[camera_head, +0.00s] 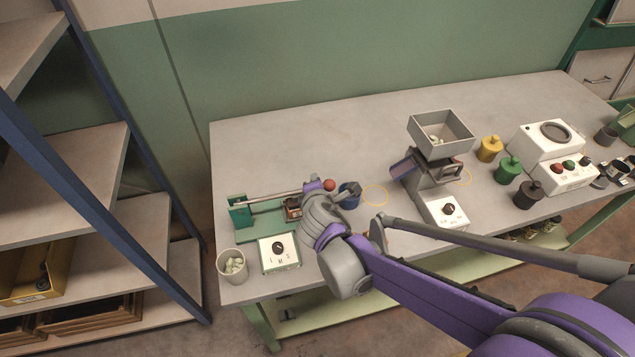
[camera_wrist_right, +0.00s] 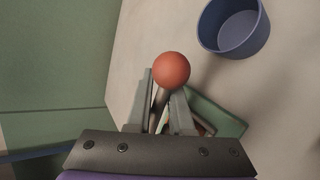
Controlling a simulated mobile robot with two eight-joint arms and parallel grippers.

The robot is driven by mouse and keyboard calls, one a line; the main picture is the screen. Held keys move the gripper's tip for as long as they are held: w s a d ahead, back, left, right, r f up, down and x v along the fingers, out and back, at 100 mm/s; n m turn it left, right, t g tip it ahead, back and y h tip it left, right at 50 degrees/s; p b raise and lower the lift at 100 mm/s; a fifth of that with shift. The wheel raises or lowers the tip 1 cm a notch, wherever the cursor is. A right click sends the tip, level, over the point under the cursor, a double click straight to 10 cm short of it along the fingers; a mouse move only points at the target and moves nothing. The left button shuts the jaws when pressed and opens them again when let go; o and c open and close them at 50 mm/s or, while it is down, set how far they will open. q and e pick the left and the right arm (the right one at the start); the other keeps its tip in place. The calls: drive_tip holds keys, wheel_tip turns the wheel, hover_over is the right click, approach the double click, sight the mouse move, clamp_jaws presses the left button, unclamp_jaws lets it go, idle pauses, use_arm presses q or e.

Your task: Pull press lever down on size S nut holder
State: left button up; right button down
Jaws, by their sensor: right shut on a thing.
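The press has a green stand (camera_head: 240,211) at the left of the table and a long grey lever (camera_head: 272,199) ending in a red ball knob (camera_head: 329,185). The lever lies near horizontal in the head view. My right gripper (camera_head: 314,186) is shut around the lever just behind the knob. In the right wrist view the red knob (camera_wrist_right: 172,69) sticks out past the fingers (camera_wrist_right: 164,104), with the dark lever rod between them. A white dial box marked L, M, S (camera_head: 280,264) stands in front of the press. My left gripper is not in view.
A blue cup (camera_head: 350,195) stands just right of the knob; it also shows in the wrist view (camera_wrist_right: 232,30). A cup of pale pieces (camera_head: 233,265) stands at the front left corner. A grey hopper machine (camera_head: 440,135) and coloured weights stand right. The table's back is clear.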

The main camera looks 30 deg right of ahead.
drive_tip(key=c, duration=0.9)
unclamp_jaws()
drive_tip(key=shift+a+f, duration=0.2)
drive_tip(key=shift+a, duration=0.05)
drive_tip(key=shift+s+r, duration=0.2)
drive_tip(key=shift+s, duration=0.05)
drive_tip(key=p+v, duration=0.2)
drive_tip(key=v, duration=0.8)
drive_tip(key=shift+s+a+r+p, duration=0.1)
drive_tip(key=shift+p, duration=0.3)
